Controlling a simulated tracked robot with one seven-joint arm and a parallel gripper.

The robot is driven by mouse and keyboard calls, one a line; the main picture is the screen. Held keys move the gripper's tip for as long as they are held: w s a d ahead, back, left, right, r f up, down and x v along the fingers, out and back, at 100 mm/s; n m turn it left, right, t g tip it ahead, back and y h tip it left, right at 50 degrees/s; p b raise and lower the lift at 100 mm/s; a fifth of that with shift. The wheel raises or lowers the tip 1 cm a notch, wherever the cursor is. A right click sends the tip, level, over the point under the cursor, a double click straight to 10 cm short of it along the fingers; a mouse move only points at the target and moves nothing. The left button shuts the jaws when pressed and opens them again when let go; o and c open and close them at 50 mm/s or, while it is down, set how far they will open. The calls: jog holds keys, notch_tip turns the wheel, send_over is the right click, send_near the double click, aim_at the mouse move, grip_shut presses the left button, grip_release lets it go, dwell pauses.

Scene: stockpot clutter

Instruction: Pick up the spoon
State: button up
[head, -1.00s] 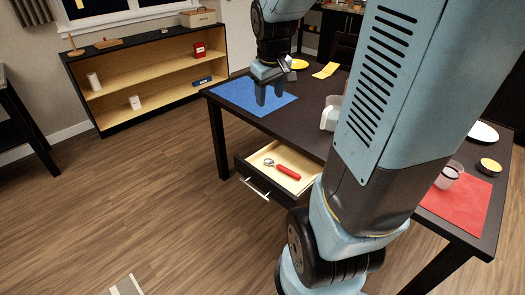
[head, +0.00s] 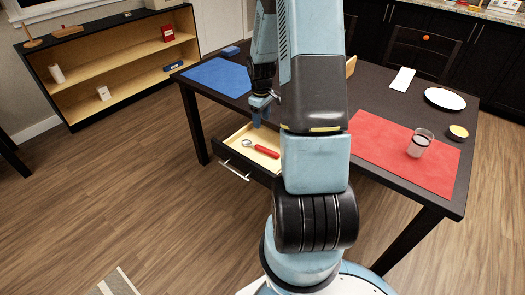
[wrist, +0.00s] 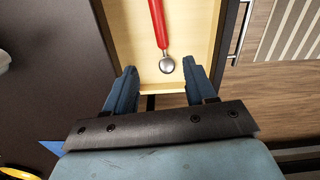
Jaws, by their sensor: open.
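The spoon has a red handle and a round metal bowl. It lies in the open drawer under the table; in the head view the spoon (head: 265,151) has its bowl toward the left, and in the wrist view the spoon (wrist: 157,25) runs down from the top edge, bowl lowest. My gripper (head: 262,113) is open and empty, pointing down above the drawer. In the wrist view my gripper (wrist: 160,70) has its fingers on either side of the bowl's line, apart from the spoon. The handle's far end is cut off in the wrist view.
The drawer (head: 238,158) has raised walls and a front handle. The dark table (head: 368,90) rises beside it. On it are a blue mat (head: 217,76), a red mat (head: 375,150), a glass (head: 420,143) and a white plate (head: 445,98). Floor left of the drawer is clear.

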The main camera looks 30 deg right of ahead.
send_over(263, 148)
jog(key=f, duration=0.8)
jog(key=shift+w+f, duration=0.35)
jog(key=shift+w, duration=0.05)
jog(key=shift+s+f, duration=0.15)
jog(key=shift+f, duration=1.35)
jog(key=shift+s+f, duration=0.1)
jog(key=shift+f, duration=1.4)
jog(key=shift+c, duration=0.3)
grip_shut()
